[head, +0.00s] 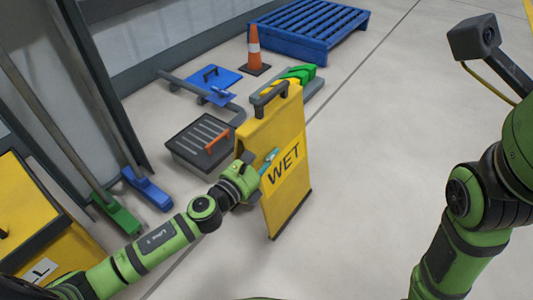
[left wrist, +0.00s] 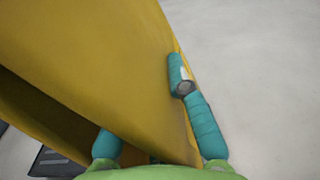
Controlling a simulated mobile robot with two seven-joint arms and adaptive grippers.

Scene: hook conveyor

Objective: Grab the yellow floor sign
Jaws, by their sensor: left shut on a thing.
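The yellow floor sign (head: 278,125) stands upright on the floor in the middle of the head view, with "WET" on its front panel and a dark handle on top. My left gripper (head: 267,161) is shut on the sign's left side edge, about halfway up. In the left wrist view the yellow panel (left wrist: 110,60) fills much of the picture. The teal fingers of the left gripper (left wrist: 150,125) lie on either side of the panel, one partly hidden behind it. My right arm shows at the right of the head view, but its gripper is out of sight.
A dark grey crate (head: 192,158) with an orange handle sits left of the sign. A blue pallet (head: 308,38), an orange cone (head: 253,55) and a blue dustpan (head: 212,80) lie behind. A yellow cart (head: 25,210) and brooms stand at left. The floor at right is clear.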

